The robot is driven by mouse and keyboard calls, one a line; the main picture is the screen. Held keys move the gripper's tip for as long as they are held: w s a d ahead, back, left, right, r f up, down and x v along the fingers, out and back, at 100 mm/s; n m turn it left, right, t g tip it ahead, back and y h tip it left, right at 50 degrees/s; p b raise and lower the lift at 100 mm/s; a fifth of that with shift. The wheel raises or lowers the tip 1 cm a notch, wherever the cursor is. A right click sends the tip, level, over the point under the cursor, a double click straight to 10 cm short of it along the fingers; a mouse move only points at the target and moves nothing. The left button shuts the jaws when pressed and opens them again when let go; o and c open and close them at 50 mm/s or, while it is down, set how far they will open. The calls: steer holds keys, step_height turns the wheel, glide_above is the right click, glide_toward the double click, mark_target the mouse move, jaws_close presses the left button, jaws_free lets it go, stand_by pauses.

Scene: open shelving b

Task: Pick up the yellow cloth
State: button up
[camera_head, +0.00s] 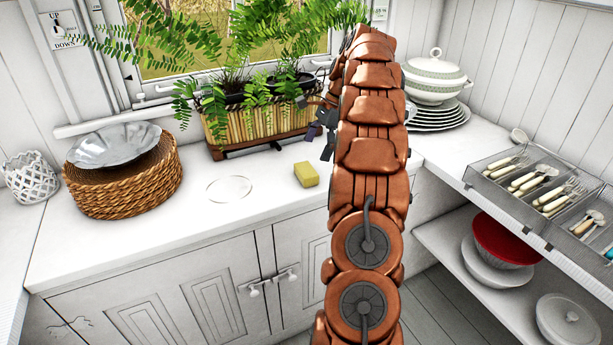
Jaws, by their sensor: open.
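The yellow cloth (306,175) looks like a small, thick yellow block. It lies on the white counter (255,205), left of my arm and in front of the planter. My gripper (318,122) shows as dark fingers at the left side of my raised copper arm, above and beyond the cloth and apart from it. It is open, and I see nothing held in it. My arm hides part of the gripper.
A wicker planter with ferns (255,125) stands behind the cloth. A clear round dish (229,188) and a woven basket (130,185) are to the left. Stacked plates (436,118) and a cutlery tray (490,190) are to the right. Counter around the cloth is clear.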

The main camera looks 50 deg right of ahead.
mark_target(306, 169)
steer(key=shift+x, duration=3.7)
steer(key=shift+a, duration=0.15)
steer(key=shift+r, duration=0.1)
steer(key=shift+c, duration=0.4)
steer(key=c, duration=0.8)
